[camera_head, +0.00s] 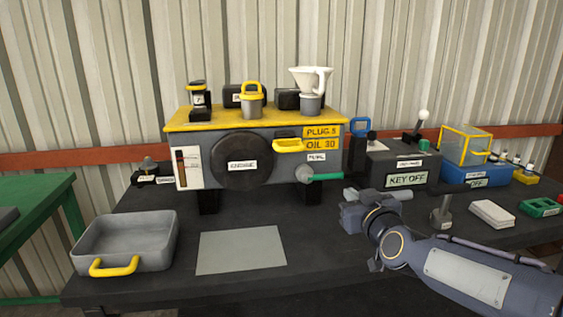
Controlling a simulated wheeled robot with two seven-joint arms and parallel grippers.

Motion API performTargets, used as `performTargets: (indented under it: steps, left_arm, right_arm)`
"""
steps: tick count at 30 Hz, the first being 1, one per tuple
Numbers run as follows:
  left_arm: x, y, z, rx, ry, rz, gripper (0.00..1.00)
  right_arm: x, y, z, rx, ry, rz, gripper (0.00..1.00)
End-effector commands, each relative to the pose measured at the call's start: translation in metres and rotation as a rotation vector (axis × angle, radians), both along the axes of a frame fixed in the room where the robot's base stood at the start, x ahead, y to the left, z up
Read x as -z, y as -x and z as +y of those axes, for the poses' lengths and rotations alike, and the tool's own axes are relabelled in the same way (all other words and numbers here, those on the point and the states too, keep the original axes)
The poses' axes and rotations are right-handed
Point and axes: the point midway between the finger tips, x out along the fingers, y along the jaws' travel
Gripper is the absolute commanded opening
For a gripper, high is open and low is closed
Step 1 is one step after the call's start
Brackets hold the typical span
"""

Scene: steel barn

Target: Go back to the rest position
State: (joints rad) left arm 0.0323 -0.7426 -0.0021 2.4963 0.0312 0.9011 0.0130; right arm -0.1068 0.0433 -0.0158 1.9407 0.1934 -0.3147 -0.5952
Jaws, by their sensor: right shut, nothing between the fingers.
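My right arm comes in from the lower right, and my right gripper (354,213) is over the front right part of the black workbench (320,240). It is shut and holds nothing. It is to the right of the grey sheet (242,250) and in front of the engine box (226,160). The forearm hides part of the bench's front edge. My left gripper is not in view.
A grey tray (150,233) with a yellow handle stands at the bench's left. The KEY OFF box (400,163), a blue-based clear case (467,174), a small lever (442,212) and a white pad (492,213) stand at the right. A green table (40,200) is further left.

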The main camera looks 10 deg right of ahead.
Motion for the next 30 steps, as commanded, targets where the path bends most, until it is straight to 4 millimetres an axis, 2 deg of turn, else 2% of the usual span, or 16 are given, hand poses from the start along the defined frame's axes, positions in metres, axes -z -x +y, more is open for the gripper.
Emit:
performTargets:
  steps: [2,4,9,12,18,23,24,30]
  left_arm:
    - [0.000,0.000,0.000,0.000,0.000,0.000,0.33]
    - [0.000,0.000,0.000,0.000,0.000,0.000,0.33]
    - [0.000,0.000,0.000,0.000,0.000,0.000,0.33]
    - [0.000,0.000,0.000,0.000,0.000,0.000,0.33]
    - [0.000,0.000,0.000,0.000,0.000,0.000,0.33]
    - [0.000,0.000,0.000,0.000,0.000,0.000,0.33]
    - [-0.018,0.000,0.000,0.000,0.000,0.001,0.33]
    - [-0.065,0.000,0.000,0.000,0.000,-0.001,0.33]
  right_arm:
    - [0.009,0.027,-0.002,-0.031,-0.043,0.075,0.00]
    - [0.027,0.064,0.000,-0.068,-0.099,0.190,0.00]
    - [0.085,0.166,0.010,-0.117,-0.238,0.510,0.00]
    - [0.112,0.211,0.015,-0.116,-0.289,0.650,0.00]
    - [0.154,0.282,0.023,-0.086,-0.362,0.865,0.00]
    - [0.182,0.332,0.029,-0.045,-0.409,1.015,0.00]
    - [0.163,0.331,0.029,-0.045,-0.408,1.020,0.00]
    - [0.116,0.330,0.029,-0.049,-0.407,1.016,0.00]
